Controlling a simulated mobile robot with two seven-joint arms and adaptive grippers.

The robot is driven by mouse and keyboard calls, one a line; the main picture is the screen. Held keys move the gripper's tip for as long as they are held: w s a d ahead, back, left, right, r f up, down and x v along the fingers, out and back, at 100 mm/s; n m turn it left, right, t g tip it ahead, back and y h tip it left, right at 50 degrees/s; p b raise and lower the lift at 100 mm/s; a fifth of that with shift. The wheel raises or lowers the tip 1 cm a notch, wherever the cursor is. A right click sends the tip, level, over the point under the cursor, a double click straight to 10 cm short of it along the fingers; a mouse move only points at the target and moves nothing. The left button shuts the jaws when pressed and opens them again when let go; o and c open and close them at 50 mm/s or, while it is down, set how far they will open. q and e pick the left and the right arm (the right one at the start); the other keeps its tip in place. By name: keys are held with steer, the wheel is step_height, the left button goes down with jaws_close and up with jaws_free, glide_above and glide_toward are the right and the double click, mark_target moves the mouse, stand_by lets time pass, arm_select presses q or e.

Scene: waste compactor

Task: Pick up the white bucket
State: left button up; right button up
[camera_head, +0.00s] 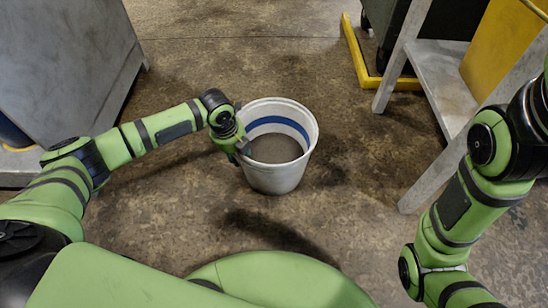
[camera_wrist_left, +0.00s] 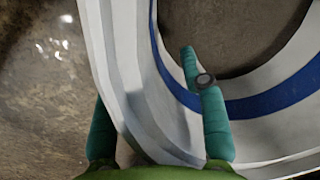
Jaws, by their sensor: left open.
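The white bucket (camera_head: 276,180) stands upright on the floor in the middle of the head view, with a blue band around its inner wall and a grey-brown surface inside. My left gripper (camera_head: 241,149) is at the left side of its rim. In the left wrist view the white bucket's wall (camera_wrist_left: 125,60) passes between the fingers of my left gripper (camera_wrist_left: 152,110). One finger is outside the wall and the other is inside. The fingers are open, and I cannot tell whether they touch the wall. My right gripper is out of view.
A grey metal cabinet (camera_head: 62,62) stands at the upper left. A grey metal stand (camera_head: 440,80) and a yellow floor frame (camera_head: 356,55) are at the upper right. The stained concrete floor (camera_head: 215,50) around and behind the bucket is clear.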

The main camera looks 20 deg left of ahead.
arm_select(q)
jaws_close()
steer(key=shift+w+d+r, duration=0.15)
steer(key=shift+w+r, duration=0.05)
steer(key=shift+r, duration=0.1)
